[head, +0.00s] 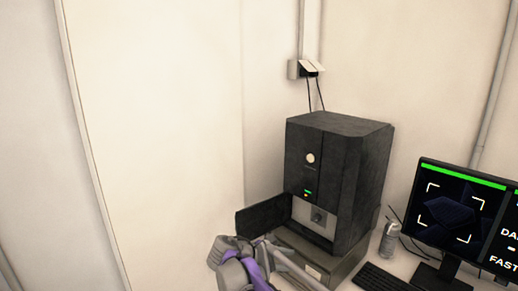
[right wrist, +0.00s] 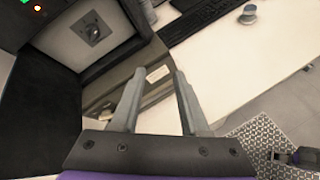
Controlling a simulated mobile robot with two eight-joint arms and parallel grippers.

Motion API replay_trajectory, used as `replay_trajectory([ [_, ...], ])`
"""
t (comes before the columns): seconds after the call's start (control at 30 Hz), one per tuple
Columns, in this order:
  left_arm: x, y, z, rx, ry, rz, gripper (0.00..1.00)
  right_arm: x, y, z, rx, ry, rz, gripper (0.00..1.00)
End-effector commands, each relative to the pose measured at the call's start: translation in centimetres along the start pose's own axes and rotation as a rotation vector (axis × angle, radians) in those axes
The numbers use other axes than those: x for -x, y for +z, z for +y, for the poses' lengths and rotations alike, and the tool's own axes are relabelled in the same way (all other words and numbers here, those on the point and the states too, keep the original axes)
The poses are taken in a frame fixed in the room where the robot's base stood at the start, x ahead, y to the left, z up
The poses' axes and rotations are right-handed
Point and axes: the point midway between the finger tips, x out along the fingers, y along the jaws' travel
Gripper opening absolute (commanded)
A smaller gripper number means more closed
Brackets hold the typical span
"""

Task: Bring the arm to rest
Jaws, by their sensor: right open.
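My right gripper (head: 292,268) is at the lower middle of the head view, low in front of the black electron microscope (head: 345,175). In the right wrist view its two grey fingers (right wrist: 158,88) stand apart with nothing between them. The microscope's small door (head: 264,215) stands open to the left. The light chamber front with a round fitting (head: 318,217) is exposed, and it also shows in the right wrist view (right wrist: 93,30). My left gripper is not in view.
A monitor (head: 455,210), a keyboard (head: 382,278) and a small can (head: 389,240) stand right of the microscope. The white desk top (right wrist: 245,65) has clear room beside the fingers. A patterned grey surface (right wrist: 262,140) lies beyond the desk edge.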

Motion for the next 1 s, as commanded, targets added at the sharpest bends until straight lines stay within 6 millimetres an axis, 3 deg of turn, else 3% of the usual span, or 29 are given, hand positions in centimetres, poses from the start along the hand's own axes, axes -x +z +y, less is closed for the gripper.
replay_trajectory([
  [0.03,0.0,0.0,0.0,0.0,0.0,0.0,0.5,-0.8,1.7,-1.9,-0.07,-0.031,0.049,0.45],
  [0.2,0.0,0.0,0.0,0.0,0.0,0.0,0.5,-2.0,5.0,-8.3,-0.337,-0.141,0.216,0.45],
  [0.43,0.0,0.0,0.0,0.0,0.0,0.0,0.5,-1.9,7.4,-18.4,-0.745,-0.319,0.407,0.45],
  [0.6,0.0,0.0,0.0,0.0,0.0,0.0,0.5,-0.8,7.3,-25.8,-1.074,-0.467,0.523,0.45],
  [0.8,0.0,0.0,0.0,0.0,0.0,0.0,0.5,0.7,5.8,-33.0,-1.436,-0.637,0.622,0.45],
  [1.0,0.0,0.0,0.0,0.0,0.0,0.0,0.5,1.4,4.4,-36.2,-1.64,-0.736,0.67,0.45],
])
